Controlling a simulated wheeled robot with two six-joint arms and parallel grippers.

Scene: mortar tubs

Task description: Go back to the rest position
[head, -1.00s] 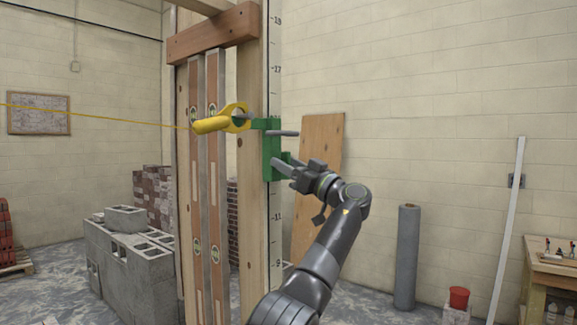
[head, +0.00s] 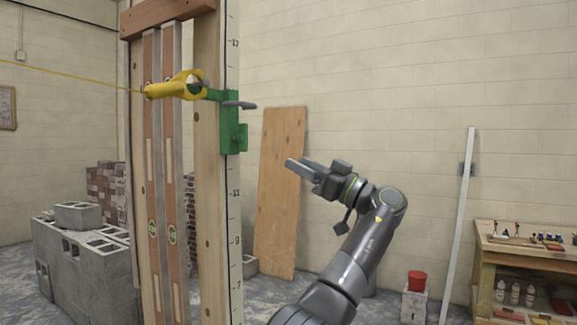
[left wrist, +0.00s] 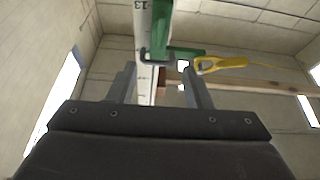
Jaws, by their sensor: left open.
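My left gripper (head: 301,168) is open and empty, in the air to the right of the wooden post. In the left wrist view its two fingers (left wrist: 158,85) stand apart with nothing held between them. The green bracket (head: 229,125) sits on the marked post (head: 208,190), apart from the gripper, and also shows ahead in the left wrist view (left wrist: 161,30). The yellow line holder (head: 172,88) hangs at the bracket's left, with a yellow line running off to the left. My right gripper is not in view.
A concrete block stack (head: 85,265) stands at the left. A wooden board (head: 279,190) leans on the wall behind my gripper. Air around the gripper looks clear.

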